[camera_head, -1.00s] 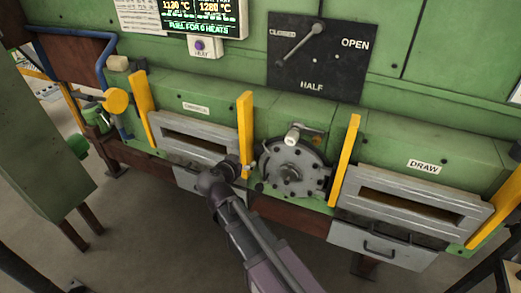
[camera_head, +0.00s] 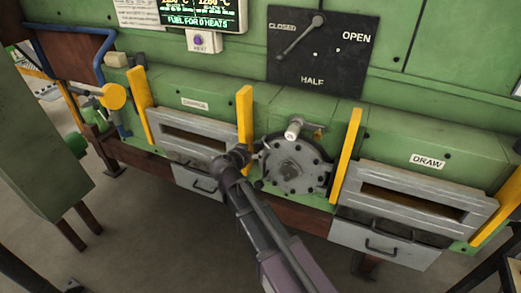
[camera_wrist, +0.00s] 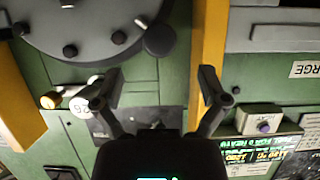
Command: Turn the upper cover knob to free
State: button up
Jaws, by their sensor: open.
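The round grey bolted cover (camera_head: 292,165) is on the green furnace front, between two yellow uprights. It fills the upper left of the wrist view (camera_wrist: 85,18), which is turned roughly upside down. A dark round knob (camera_wrist: 160,40) sits at the cover's rim there; it looks like the upper cover knob. In the head view my gripper hides that rim area. My gripper (camera_head: 243,154) is at the cover's upper left edge. In the wrist view my gripper (camera_wrist: 156,80) is open and empty, its fingertips on either side of the knob's line, apart from it.
A yellow upright (camera_head: 244,118) stands close beside my gripper. A pale cylindrical handle (camera_head: 293,129) juts out above the cover. The charge door (camera_head: 168,126) is to the left, the draw door (camera_head: 378,181) to the right. A black lever panel (camera_head: 340,60) is above.

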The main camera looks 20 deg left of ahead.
aim_at(258, 146)
jog(key=shift+b+x, duration=1.1)
jog(key=shift+x, duration=2.45)
jog(key=shift+r, duration=0.1)
